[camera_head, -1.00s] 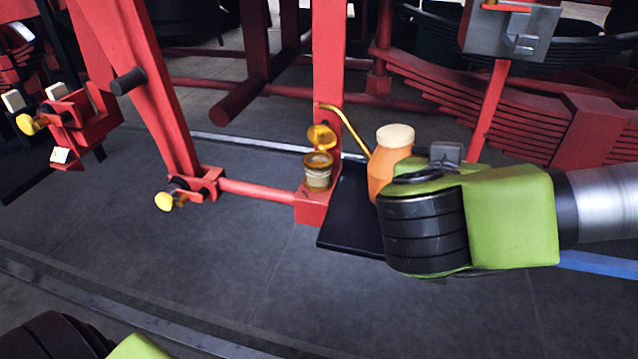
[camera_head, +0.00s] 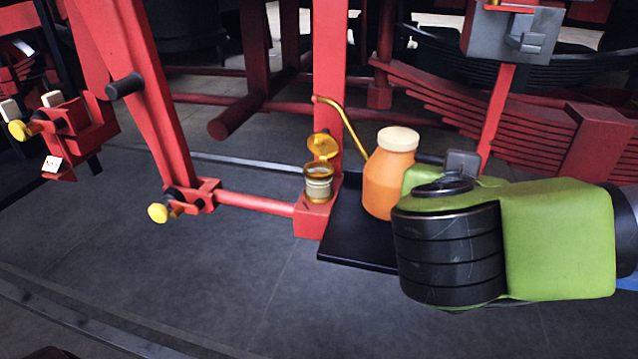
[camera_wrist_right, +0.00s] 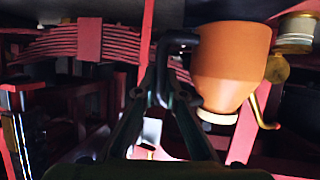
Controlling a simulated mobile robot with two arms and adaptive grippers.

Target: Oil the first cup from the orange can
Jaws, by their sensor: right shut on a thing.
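The orange can (camera_head: 390,180) has a cream cap and a thin brass spout (camera_head: 345,128) reaching up and left. It looks upright above the black tray (camera_head: 350,240). The first cup (camera_head: 318,187), pale with a brass rim, stands on a red block left of the can; its brass lid (camera_head: 322,146) is open. The spout tip appears above the cup in the picture; its depth is unclear. In the wrist view my right gripper (camera_wrist_right: 165,85) is shut on the black handle of the can (camera_wrist_right: 230,65). My arm hides these fingers in the head view. My left gripper is out of view.
A red upright post (camera_head: 329,80) rises right behind the cup. A red bar (camera_head: 250,202) runs left to a yellow-knobbed fitting (camera_head: 160,212). Red leaf springs (camera_head: 480,105) and a grey box (camera_head: 513,38) are behind my right arm. The dark floor in front is clear.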

